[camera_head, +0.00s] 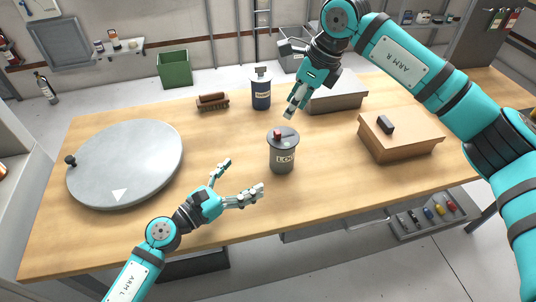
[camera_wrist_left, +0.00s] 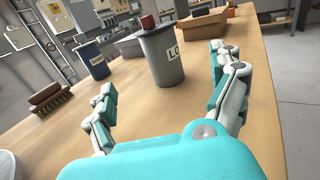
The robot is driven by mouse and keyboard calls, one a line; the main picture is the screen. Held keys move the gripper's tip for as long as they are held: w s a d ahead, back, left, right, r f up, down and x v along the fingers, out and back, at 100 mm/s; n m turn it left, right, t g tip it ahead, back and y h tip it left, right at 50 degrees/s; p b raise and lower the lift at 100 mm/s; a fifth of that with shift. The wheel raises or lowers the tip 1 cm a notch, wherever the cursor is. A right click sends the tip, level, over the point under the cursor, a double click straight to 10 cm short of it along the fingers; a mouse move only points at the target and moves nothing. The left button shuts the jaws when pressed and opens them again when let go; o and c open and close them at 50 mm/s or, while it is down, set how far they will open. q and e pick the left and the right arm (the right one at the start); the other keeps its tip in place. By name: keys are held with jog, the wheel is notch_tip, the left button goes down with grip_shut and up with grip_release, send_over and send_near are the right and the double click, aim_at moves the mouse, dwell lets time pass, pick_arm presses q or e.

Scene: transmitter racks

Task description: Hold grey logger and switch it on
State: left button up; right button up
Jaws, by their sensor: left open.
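The grey logger (camera_head: 283,154) is an upright grey cylinder with a dark top, a red switch on top and a label reading "LO…". It stands on the wooden table (camera_head: 225,135) near its middle. My left gripper (camera_head: 243,177) is open and empty, to the left of the logger and facing it. In the left wrist view the logger (camera_wrist_left: 162,55) stands ahead, between the two spread fingers and beyond their tips, apart from them. My right gripper (camera_head: 292,112) is above and behind the logger, pointing down, not touching it; its finger gap cannot be made out.
A round grey plate (camera_head: 128,163) with a knob lies at the left. A blue labelled canister (camera_head: 261,92) and a brown brush (camera_head: 212,100) stand behind the logger. A tan box (camera_head: 395,140) with a black knob is at the right, a grey box (camera_head: 338,97) at the back.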

aim_at(274, 153)
pick_arm(q)
jog(key=x, duration=1.4)
jog(key=shift+w+d, duration=0.2)
jog(key=shift+w, duration=0.05)
jog(key=c, duration=1.5)
